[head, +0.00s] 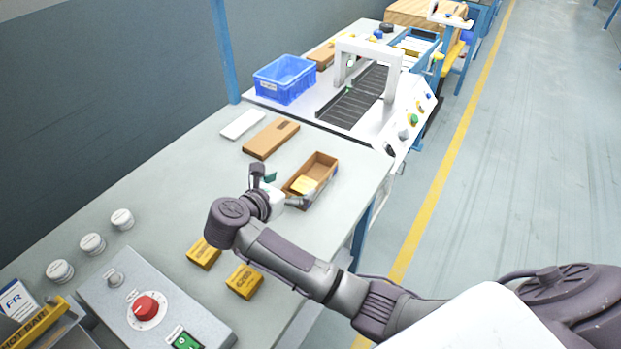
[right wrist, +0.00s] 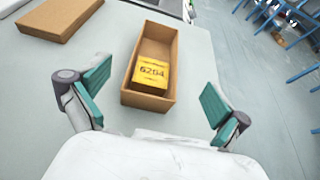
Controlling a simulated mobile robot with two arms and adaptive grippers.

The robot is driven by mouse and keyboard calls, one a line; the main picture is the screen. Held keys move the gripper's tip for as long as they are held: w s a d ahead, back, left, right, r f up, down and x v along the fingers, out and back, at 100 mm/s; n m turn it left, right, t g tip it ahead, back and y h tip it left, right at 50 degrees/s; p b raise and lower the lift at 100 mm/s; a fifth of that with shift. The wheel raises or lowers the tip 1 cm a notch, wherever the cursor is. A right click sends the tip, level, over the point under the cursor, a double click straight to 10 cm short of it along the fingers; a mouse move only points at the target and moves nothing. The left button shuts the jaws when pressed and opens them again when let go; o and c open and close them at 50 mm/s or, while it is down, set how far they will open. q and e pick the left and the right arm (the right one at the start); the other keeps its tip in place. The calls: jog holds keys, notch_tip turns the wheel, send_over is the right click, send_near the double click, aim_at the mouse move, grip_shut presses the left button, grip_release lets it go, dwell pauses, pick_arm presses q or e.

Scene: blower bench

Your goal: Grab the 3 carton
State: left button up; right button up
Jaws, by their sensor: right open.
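Two small yellow cartons, one (head: 204,253) and another (head: 244,281), lie on the grey bench near the control box. A third yellow carton (head: 303,185) sits inside an open brown box (head: 322,166); in the right wrist view this carton (right wrist: 152,76) reads 6204 and lies in the near end of the box (right wrist: 147,102). My right gripper (head: 283,190) is at the near end of the open box. In the right wrist view its green-padded fingers (right wrist: 157,98) are wide apart, one on each side of the box, with nothing between them held. My left gripper is not in view.
A closed brown box (head: 271,139) and a white flat piece (head: 242,124) lie behind the open box. A blue bin (head: 285,80) stands by the conveyor (head: 354,97). A control box with a red button (head: 146,307) and several white knobs (head: 92,244) are at the left front.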

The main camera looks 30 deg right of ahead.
aim_at(307, 182)
jog(key=x, duration=0.3)
jog(key=shift+w+d+p, duration=0.15)
jog(key=shift+w+p, duration=0.05)
jog(key=shift+p, duration=0.1)
jog(key=p+x, duration=0.1)
jog(key=x, duration=0.2)
jog(key=shift+w+d+f, duration=0.2)
jog(key=shift+d, duration=0.05)
jog(key=shift+w+d+f, duration=0.2)
jog(key=shift+d+f, duration=0.1)
jog(key=shift+d, duration=0.05)
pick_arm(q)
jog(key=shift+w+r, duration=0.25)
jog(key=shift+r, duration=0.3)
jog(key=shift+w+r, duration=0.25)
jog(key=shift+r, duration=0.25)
pick_arm(e)
jog(key=c, duration=1.2)
jog(key=shift+r, duration=0.1)
